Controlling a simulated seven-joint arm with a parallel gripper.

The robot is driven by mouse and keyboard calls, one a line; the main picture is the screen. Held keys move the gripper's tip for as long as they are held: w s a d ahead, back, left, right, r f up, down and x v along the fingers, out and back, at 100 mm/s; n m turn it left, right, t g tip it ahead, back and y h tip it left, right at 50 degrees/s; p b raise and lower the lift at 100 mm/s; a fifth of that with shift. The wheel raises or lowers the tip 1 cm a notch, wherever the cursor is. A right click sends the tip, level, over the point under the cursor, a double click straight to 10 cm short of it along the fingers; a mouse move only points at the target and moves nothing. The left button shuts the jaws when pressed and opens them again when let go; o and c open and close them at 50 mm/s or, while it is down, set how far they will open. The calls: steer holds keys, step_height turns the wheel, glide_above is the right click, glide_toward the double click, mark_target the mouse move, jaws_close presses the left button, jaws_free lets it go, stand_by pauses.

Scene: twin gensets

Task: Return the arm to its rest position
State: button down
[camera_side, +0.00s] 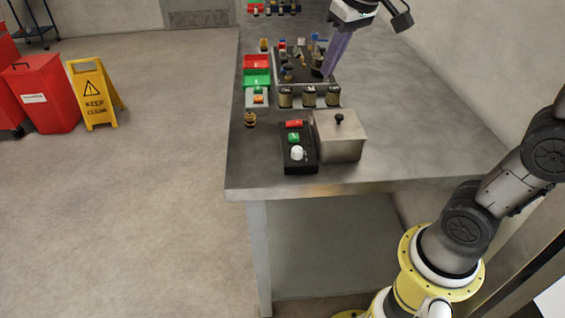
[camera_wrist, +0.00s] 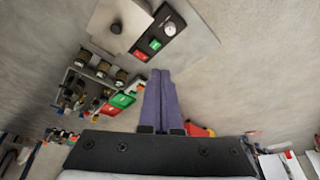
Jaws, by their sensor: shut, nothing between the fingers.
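My gripper (camera_side: 326,74) is at the top of the side view, above the far part of the grey table (camera_side: 420,135). Its purple fingers point down over the right side of a dark board of small parts (camera_side: 300,68). I cannot tell how high the tips are above it. In the wrist view the two fingers (camera_wrist: 160,74) lie together, shut and empty. My arm's base stands at the lower right of the side view; the middle of the arm is out of the picture.
Three dark cylinders (camera_side: 309,96) stand in front of the board. Nearer are a metal box with a knob (camera_side: 340,140) and a black control box (camera_side: 299,160). Red and green trays (camera_side: 257,78) are left. A yellow sign (camera_side: 94,95) stands on the floor. The table's near right is clear.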

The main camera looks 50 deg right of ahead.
steer(key=s+a+f+t, duration=0.1)
steer(key=s+f, duration=0.3)
steer(key=s, duration=0.4)
steer(key=s+a+f+n, duration=0.1)
steer(key=s+f, duration=0.4)
steer(key=s, duration=0.3)
steer(key=shift+s+f+n+t, duration=0.15)
steer(key=shift+s+n+t, duration=0.15)
steer(key=shift+s+t, duration=0.1)
steer(key=shift+a, duration=0.1)
